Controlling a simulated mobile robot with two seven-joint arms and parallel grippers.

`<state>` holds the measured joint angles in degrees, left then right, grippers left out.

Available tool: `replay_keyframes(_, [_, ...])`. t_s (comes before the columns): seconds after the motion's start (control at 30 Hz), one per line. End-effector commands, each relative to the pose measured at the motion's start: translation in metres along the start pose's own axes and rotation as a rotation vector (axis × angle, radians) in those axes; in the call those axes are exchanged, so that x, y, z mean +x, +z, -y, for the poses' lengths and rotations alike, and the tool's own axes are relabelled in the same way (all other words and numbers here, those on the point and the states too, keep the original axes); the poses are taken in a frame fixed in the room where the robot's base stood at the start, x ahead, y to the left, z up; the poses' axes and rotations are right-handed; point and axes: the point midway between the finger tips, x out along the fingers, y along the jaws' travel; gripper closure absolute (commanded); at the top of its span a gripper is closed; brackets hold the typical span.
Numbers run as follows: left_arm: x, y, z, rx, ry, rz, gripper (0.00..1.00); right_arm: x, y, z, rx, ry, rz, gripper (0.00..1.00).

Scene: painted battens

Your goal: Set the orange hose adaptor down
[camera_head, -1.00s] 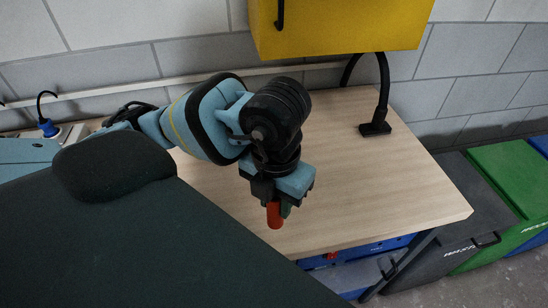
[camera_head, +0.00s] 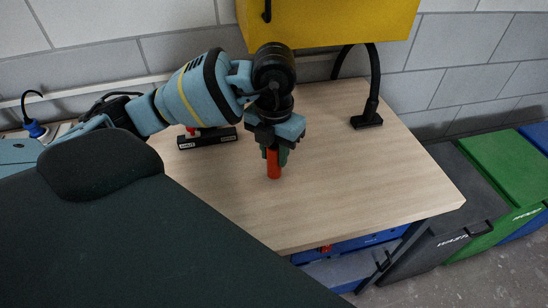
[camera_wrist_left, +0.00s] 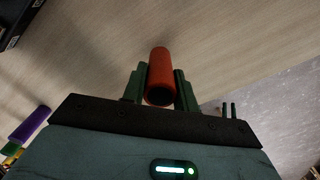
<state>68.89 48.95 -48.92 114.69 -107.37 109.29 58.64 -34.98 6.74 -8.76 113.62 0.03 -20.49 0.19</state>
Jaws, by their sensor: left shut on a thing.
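The orange hose adaptor (camera_head: 274,164) is a short red-orange cylinder. It is upright in the head view, below my left gripper (camera_head: 275,152), which is shut on it. In the left wrist view the adaptor (camera_wrist_left: 159,74) sits between the two green fingers of the left gripper (camera_wrist_left: 160,88), its near end round and dark inside. It is over the pale wooden table (camera_head: 345,185); I cannot tell whether its lower end touches the top. My right gripper is not in view.
A black holder with a red part (camera_head: 207,138) lies behind the arm. A black lamp stand (camera_head: 367,119) is at the back right under a yellow cabinet (camera_head: 330,20). Grey and green bins (camera_head: 515,170) stand beyond the table's right edge. The table's middle is clear.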

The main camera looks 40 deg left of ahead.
Motion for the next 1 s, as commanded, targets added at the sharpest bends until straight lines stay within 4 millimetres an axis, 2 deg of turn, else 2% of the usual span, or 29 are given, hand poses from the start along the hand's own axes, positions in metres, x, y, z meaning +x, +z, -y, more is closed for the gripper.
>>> replay_keyframes(0.17, [0.022, -0.001, -0.001, -0.002, 0.002, -0.002, 0.94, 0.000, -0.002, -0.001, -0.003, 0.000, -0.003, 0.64])
replay_keyframes(0.57, [0.028, -0.001, 0.000, -0.001, 0.001, -0.002, 0.94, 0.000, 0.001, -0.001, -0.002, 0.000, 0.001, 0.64])
replay_keyframes(0.6, [0.027, -0.001, 0.000, -0.001, 0.001, -0.001, 0.66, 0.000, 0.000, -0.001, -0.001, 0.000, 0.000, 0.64])
replay_keyframes(0.73, [0.027, -0.001, 0.000, -0.001, 0.001, -0.001, 0.49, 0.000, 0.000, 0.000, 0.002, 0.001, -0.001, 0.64])
replay_keyframes(1.0, [0.026, -0.001, 0.000, -0.001, 0.001, 0.000, 0.49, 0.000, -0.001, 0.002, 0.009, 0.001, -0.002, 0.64])
